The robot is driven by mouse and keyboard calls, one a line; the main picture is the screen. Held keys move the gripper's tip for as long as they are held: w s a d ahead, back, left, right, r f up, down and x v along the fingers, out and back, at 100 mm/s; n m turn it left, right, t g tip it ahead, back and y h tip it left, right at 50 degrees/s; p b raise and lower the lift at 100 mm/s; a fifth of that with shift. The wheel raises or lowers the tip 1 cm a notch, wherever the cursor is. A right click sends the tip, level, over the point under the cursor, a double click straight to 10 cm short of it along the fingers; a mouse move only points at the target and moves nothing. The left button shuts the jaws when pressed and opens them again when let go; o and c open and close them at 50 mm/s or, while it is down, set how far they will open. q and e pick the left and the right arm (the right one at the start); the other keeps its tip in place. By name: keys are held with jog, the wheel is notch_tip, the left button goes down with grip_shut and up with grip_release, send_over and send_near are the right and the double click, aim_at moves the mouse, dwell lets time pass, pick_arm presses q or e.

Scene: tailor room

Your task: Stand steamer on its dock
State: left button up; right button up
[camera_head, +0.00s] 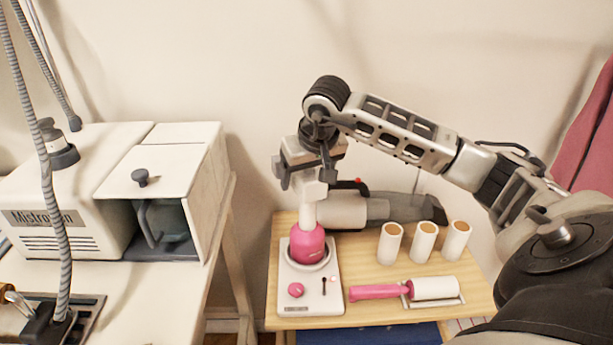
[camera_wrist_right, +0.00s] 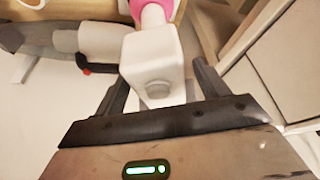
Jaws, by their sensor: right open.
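The steamer (camera_head: 307,243) has a pink body, a white neck and a blocky white head. It stands upright in the ring of its white dock (camera_head: 325,294), which has a pink knob. My right gripper (camera_head: 305,180) is above it, at the steamer's head. In the right wrist view, the white head (camera_wrist_right: 152,60) lies between the two spread fingers of that gripper (camera_wrist_right: 162,85). The fingers are open, with a gap visible at least on one side. The dock's ring hides the bottom of the steamer. My left gripper is not in view.
The small wooden table (camera_head: 385,275) also holds several white rolls (camera_head: 423,243), a pink-handled lint roller (camera_head: 433,288) and a grey-white appliance (camera_head: 345,210) behind the steamer. A white machine (camera_head: 60,200) with hoses stands on the left table. The wall is close behind.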

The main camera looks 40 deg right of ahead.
jog(key=v, duration=1.1)
